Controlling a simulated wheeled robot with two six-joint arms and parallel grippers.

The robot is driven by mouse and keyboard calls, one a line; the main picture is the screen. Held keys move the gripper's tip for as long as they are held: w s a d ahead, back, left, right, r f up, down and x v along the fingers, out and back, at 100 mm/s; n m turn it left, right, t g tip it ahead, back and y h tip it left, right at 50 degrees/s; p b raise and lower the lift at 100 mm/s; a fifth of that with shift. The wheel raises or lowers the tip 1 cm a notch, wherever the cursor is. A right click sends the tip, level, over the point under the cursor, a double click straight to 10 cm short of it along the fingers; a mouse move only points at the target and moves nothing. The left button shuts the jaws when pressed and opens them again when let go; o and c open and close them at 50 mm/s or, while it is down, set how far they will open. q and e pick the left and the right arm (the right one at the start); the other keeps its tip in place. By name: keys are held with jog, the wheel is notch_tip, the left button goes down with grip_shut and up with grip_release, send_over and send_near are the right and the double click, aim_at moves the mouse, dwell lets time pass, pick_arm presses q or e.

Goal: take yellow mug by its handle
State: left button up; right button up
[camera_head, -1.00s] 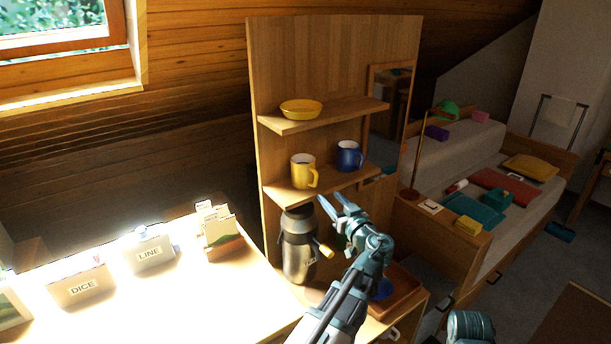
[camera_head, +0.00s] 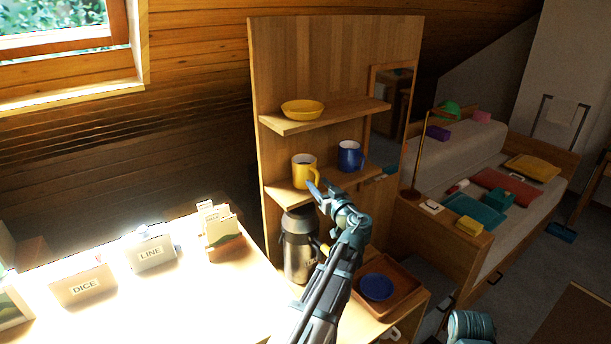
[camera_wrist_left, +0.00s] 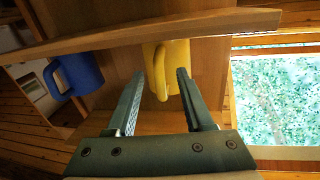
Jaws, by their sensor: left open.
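The yellow mug (camera_head: 301,171) stands upright on the lower shelf, with its handle toward the right in the head view. My left gripper (camera_head: 319,186) is open, with its fingertips close to the handle side of the mug. In the left wrist view, the yellow mug (camera_wrist_left: 180,54) shows between the two fingers, and its handle lies in line with the gap (camera_wrist_left: 160,75). Whether the fingertips reach around the handle or stop short of it is hard to tell. My right gripper does not show.
A blue mug (camera_head: 350,156) stands to the right on the same shelf. A yellow bowl (camera_head: 302,109) sits on the shelf above. A dark flask (camera_head: 299,250) stands below. A tray (camera_head: 403,287) with a blue dish (camera_head: 376,287) lies at lower right.

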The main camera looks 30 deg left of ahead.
pick_arm(q)
jog(key=shift+c, duration=0.3)
grip_shut()
dwell(1.1)
